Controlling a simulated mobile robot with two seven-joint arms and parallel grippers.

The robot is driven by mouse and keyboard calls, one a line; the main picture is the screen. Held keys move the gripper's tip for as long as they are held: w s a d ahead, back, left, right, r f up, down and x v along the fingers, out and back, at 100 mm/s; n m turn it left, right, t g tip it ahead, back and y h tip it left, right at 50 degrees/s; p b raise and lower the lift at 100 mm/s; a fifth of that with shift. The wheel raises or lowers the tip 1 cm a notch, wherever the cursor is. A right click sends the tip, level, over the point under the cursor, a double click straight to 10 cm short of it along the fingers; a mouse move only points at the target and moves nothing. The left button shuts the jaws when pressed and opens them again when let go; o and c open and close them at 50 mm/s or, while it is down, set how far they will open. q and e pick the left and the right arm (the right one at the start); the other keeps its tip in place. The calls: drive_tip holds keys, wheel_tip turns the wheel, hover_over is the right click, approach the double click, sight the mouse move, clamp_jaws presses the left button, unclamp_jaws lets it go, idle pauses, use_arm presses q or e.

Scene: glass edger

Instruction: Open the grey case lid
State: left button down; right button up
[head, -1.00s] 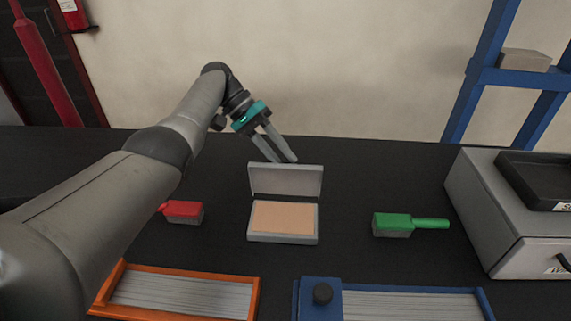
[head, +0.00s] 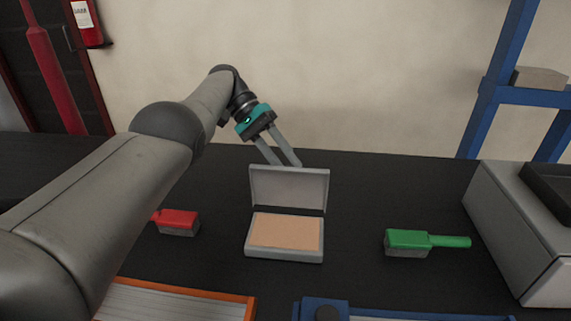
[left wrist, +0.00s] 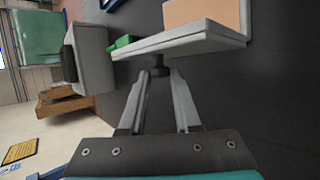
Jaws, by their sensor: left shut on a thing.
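The grey case (head: 284,255) sits on the dark worktop with its lid (head: 288,188) raised, standing roughly upright at the back. A tan pad (head: 286,231) fills the case. My left gripper (head: 286,164) reaches over from behind, its fingertips partly hidden by the lid's top edge. In the left wrist view, the left gripper (left wrist: 161,73) has its fingers on either side of a dark knob (left wrist: 160,69) on the outside of the lid (left wrist: 195,45), and is shut on it. My right gripper is not in view.
A red-handled brush (head: 178,222) lies left of the case and a green-handled brush (head: 410,241) lies right. An orange-rimmed tray (head: 250,306) and a blue one (head: 362,312) are in front. A grey cabinet (head: 520,225) stands at the right.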

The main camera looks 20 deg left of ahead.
use_arm(q)
drive_tip(key=shift+s+f, duration=0.1)
drive_tip(key=shift+f, duration=0.05)
drive_tip(key=c, duration=0.6)
unclamp_jaws()
drive_tip(key=shift+r, duration=0.2)
wheel_tip(320, 180, up, 20)
drive_tip(key=p, duration=2)
drive_tip(key=shift+f, duration=0.1)
